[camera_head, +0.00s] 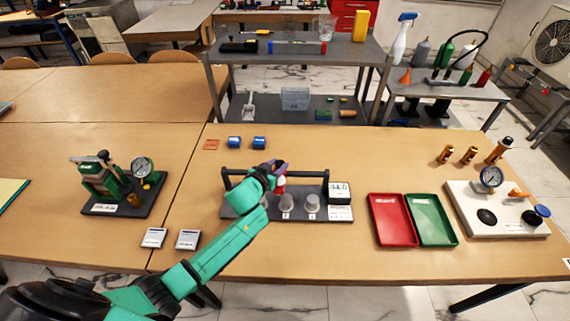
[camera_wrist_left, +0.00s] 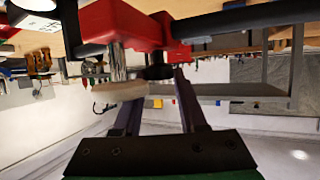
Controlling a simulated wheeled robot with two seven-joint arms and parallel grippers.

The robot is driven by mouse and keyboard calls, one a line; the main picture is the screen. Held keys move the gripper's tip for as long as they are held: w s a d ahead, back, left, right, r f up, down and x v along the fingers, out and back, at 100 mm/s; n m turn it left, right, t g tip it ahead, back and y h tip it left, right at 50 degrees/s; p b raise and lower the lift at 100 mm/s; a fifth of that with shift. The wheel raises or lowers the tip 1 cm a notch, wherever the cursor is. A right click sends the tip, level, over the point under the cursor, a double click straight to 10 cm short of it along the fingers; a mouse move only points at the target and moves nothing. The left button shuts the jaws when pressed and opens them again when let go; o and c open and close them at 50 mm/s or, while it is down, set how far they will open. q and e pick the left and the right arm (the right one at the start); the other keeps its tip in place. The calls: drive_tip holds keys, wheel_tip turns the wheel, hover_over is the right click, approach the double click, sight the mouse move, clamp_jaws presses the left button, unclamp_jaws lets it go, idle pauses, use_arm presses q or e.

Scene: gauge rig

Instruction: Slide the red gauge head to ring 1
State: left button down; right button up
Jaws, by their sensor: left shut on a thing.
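The red gauge head (camera_head: 281,184) hangs on the black rail of the gauge rig, mostly hidden behind my left gripper (camera_head: 280,168). In the left wrist view the red gauge head (camera_wrist_left: 125,22) fills the upper left, on the black bar (camera_wrist_left: 240,20). The dark rig base (camera_head: 240,208) carries grey cylinders (camera_head: 312,202) with small numbered labels, which are hard to read. My arm hides the base's left part. My right gripper is not in view.
A white display box (camera_head: 339,189) stands at the rig's right end. Red (camera_head: 390,222) and green (camera_head: 430,220) trays lie right of it. A second gauge fixture (camera_head: 120,185) is at left, a white gauge stand (camera_head: 470,222) at right. Two blue pieces (camera_head: 259,142) lie behind the rig.

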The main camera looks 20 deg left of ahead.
use_arm(q)
drive_tip(key=s+a+p, duration=0.1)
drive_tip(key=a, duration=0.5)
drive_tip(key=shift+s+a, duration=0.3)
drive_tip(key=shift+s, duration=0.05)
drive_tip(key=c, duration=0.7)
unclamp_jaws()
drive_tip(key=shift+o, duration=1.2)
drive_tip(key=shift+w+f, duration=0.1)
drive_tip(key=shift+w, duration=0.1)
